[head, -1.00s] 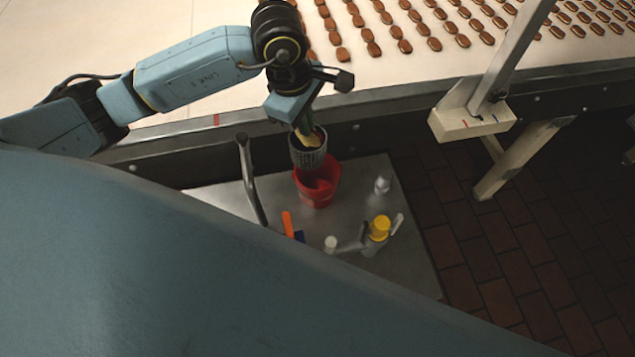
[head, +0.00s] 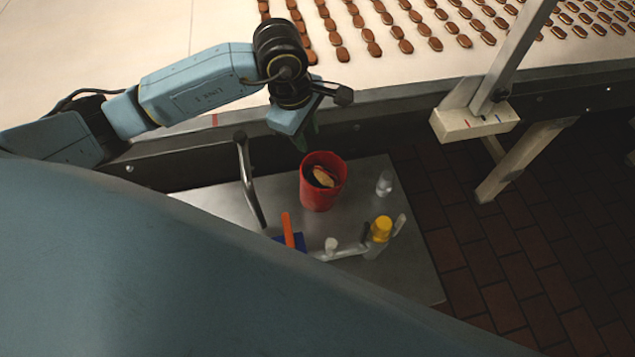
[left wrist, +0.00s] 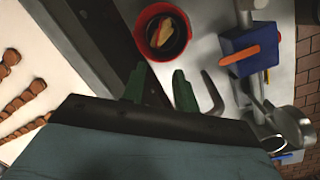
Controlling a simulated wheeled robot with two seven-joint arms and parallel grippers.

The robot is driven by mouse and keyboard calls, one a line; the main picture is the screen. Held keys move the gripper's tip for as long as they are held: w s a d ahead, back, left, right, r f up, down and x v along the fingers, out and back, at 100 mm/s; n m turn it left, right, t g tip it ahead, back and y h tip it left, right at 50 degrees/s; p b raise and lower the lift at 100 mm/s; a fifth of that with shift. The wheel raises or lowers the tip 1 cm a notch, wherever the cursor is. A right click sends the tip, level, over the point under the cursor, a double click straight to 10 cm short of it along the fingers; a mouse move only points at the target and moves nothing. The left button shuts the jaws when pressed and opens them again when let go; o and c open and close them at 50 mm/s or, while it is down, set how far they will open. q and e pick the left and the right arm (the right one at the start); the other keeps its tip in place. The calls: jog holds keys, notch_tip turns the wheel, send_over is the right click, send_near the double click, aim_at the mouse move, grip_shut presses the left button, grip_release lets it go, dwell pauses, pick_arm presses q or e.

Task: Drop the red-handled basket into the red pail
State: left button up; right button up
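The red pail (head: 308,196) stands upright on the metal cart top. Inside it sits a dark basket, mostly hidden by the pail wall, with a tan and reddish piece (head: 324,177) showing at its top. I cannot make out a clear red handle. The left wrist view shows the pail's red rim (left wrist: 139,27) around the dark interior and the tan-and-red piece (left wrist: 172,30). My left gripper (head: 305,138) is above and left of the pail, apart from it. Its green fingers (left wrist: 160,84) are spread with nothing between them. My right gripper is out of view.
On the cart (head: 415,250) are a blue box (head: 290,242) with an orange handle, a yellow-capped container (head: 380,229) and a small clear bottle (head: 384,184). A metal bar (head: 248,180) rises left of the pail. The conveyor (head: 390,60) carries many brown biscuits behind.

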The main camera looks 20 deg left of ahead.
pick_arm(q)
notch_tip(320, 180, up, 13)
jog(key=s+a+b, duration=0.1)
jog(key=shift+s+a, duration=0.2)
jog(key=shift+s, duration=0.2)
dwell(0.4)
